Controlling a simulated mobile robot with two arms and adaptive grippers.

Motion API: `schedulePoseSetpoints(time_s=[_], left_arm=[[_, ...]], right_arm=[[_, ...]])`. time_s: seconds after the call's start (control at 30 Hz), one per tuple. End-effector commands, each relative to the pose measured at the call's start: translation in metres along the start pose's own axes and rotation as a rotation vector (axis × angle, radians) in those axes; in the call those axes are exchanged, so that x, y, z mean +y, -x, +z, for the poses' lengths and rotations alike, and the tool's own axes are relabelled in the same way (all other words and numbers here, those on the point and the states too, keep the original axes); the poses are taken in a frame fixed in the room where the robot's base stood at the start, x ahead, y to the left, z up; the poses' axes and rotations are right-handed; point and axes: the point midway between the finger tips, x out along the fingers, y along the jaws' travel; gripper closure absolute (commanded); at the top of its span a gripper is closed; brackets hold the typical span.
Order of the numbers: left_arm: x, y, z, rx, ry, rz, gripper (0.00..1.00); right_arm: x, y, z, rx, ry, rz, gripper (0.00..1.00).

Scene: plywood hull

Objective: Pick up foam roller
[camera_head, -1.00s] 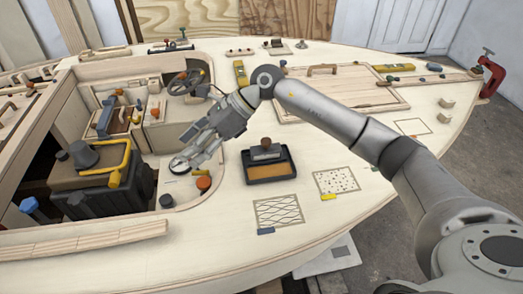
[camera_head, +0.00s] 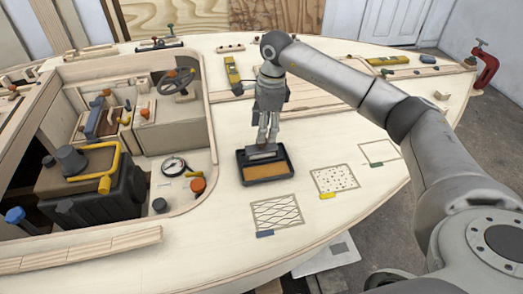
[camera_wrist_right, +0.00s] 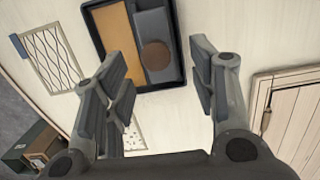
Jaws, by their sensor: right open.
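The foam roller (camera_head: 262,153) is a grey piece with a round brown knob on top. It lies at the far side of a black tray (camera_head: 267,183) that holds orange-tan material. In the right wrist view the roller (camera_wrist_right: 150,22) shows as a dark grey block, its brown knob lying between my fingers in the picture. My right gripper (camera_head: 267,138) points down just above the roller in the head view, hiding its knob there. In the right wrist view the gripper (camera_wrist_right: 156,68) is open, its fingers wide apart and holding nothing. My left gripper is not in view.
A diamond-patterned square (camera_head: 276,213) and a dotted square (camera_head: 335,180) lie in front of and right of the tray on the pale deck. A round gauge (camera_head: 174,165) and an orange knob (camera_head: 198,185) are to the left. A yellow-handled black box (camera_head: 95,195) stands in the cockpit.

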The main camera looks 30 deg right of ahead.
Motion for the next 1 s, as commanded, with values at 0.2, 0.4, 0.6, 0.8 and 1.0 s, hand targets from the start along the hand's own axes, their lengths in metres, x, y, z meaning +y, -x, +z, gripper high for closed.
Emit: schedulePoseSetpoints(time_s=[0.2,0.4,0.6,0.8,1.0], left_arm=[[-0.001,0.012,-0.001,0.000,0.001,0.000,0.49],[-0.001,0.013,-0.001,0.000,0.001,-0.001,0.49],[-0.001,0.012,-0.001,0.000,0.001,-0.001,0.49],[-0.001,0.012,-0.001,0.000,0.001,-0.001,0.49],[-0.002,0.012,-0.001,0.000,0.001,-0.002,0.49]], right_arm=[[0.005,-0.033,0.001,0.002,0.000,0.006,0.47],[0.004,-0.047,0.002,0.000,0.002,0.002,0.47],[0.004,-0.047,0.002,0.000,0.002,0.002,0.50],[0.004,-0.046,0.002,0.000,0.001,0.001,0.75],[0.004,-0.046,0.002,0.000,0.001,0.001,1.00]])
